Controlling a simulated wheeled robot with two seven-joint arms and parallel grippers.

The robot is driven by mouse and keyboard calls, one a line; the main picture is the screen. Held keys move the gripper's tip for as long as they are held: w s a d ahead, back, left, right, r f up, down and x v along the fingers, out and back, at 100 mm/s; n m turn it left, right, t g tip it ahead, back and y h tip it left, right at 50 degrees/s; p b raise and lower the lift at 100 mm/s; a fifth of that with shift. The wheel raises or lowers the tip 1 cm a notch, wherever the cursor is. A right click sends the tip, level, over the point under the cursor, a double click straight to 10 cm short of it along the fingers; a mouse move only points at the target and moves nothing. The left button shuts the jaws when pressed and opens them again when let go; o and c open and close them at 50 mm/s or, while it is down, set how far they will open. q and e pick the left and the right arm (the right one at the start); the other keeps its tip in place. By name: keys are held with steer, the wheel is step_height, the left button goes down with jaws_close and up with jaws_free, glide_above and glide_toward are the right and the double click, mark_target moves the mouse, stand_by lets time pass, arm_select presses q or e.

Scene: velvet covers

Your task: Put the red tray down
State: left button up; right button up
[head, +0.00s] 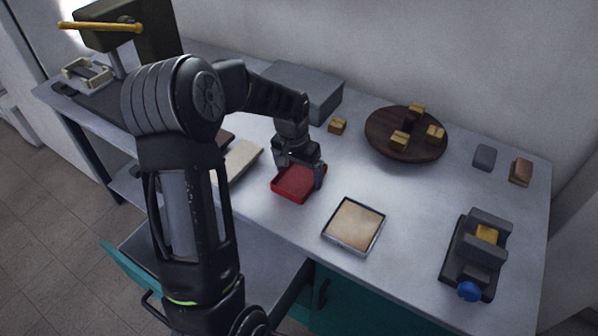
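The red tray (292,187) is a small, shallow, square tray near the middle of the grey worktop. It looks level and at or very near the surface; I cannot tell whether a small gap is left under it. My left gripper (302,176) points down over the tray's far side. Its fingers look spread apart, one near the tray's right edge and the other towards its far left, partly hidden. The gripper covers part of the tray's far rim, so contact there is unclear. My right gripper is not in view.
A framed tan square (354,226) lies right of the tray, and a pale board (238,160) lies left. A round brown board (382,145) with yellow blocks, a grey box (318,92) and a dark device with a blue knob (469,291) also stand on the worktop (412,205).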

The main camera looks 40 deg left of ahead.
mark_target(296, 185)
arm_select(q)
steer(key=shift+o, duration=0.2)
steer(key=shift+r, duration=0.15)
steer(key=shift+r, duration=0.2)
step_height(296, 185, up, 12)
steer(key=s, duration=0.1)
steer(key=shift+s+f, duration=0.2)
steer(key=shift+s, duration=0.15)
steer(key=shift+d, duration=0.1)
